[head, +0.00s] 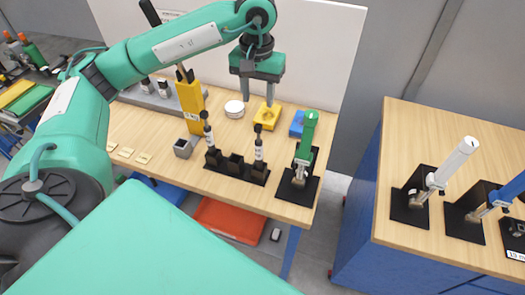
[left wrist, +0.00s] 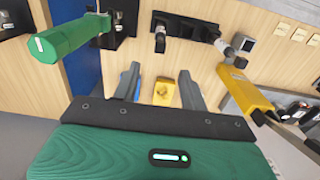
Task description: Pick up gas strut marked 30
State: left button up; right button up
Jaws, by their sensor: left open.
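Two dark gas struts with white label bands stand in a black rack (head: 235,165) on the wooden table, a left one (head: 208,133) and a right one (head: 258,148). The rack's middle socket looks empty. Their markings are too small to read, so I cannot tell which is marked 30. In the left wrist view, a strut (left wrist: 160,38) and another strut (left wrist: 226,46) show near the top. My left gripper (head: 257,94) is open and empty, fingers down, above the table behind the rack. Its fingers (left wrist: 160,92) also show in the left wrist view. My right gripper is not in view.
A green-handled tool (head: 306,135) stands in a black holder right of the rack. A yellow upright tool (head: 190,98) stands left. A yellow block (head: 267,114), round white tin (head: 234,109) and blue block (head: 297,124) lie behind. Another table (head: 450,245) with holders is right.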

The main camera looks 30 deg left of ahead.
pick_arm(q)
jog(key=p, duration=0.3)
send_over(259, 141)
jog(key=f, duration=0.7)
jog(key=shift+w+a+f, duration=0.15)
jog(key=shift+a+f, duration=0.15)
jog(key=shift+f, duration=0.45)
notch_tip(259, 141, down, 4)
jog(key=p, duration=0.3)
jog(key=shift+d, duration=0.1)
jog(key=shift+f, duration=0.45)
grip_shut()
